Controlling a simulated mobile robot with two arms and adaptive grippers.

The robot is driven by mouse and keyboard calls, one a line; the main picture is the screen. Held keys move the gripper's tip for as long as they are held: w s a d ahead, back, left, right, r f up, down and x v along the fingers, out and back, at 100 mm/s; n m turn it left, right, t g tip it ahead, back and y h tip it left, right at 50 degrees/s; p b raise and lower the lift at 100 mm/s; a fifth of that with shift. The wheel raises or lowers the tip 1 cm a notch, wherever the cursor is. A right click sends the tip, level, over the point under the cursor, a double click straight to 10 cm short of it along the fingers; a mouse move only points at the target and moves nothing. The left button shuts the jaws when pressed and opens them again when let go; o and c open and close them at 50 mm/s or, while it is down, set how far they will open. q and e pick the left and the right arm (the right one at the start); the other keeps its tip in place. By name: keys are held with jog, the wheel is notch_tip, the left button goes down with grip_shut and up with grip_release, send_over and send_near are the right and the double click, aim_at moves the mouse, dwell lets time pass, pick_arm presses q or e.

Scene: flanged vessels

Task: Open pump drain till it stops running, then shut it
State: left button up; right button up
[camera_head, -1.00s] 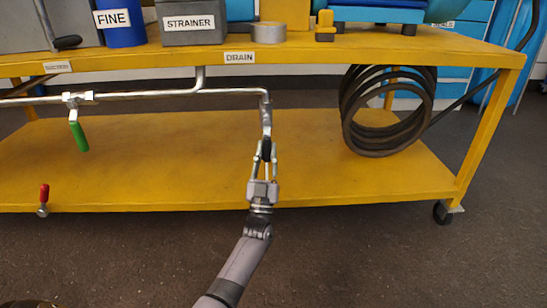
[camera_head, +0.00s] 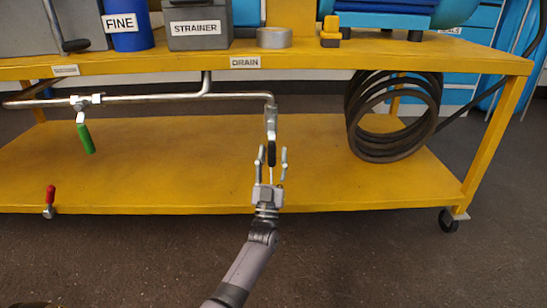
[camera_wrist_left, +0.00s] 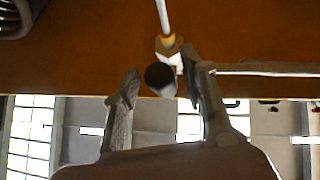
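The drain valve (camera_head: 271,122) hangs at the right end of a silver pipe, below and right of the DRAIN label (camera_head: 245,62). Its black handle (camera_head: 271,153) points down. My left gripper (camera_head: 271,155) is just below the valve, open, with a finger on each side of the handle and gaps showing. In the left wrist view the round dark handle end (camera_wrist_left: 160,78) sits between the spread fingers, apart from both. A thin pale line shows below the handle; I cannot tell whether it is liquid or a gripper part. My right gripper is not in view.
A green-handled valve (camera_head: 85,136) hangs from the pipe at left. A red-handled valve (camera_head: 50,198) is at the lower shelf's front edge. A coiled dark hose (camera_head: 392,120) stands on the yellow lower shelf (camera_head: 180,165) at right. Shelf space around the gripper is free.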

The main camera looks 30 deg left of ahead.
aim_at(273, 124)
pick_arm(q)
notch_tip(273, 124, up, 10)
dwell(0.6)
dwell(0.4)
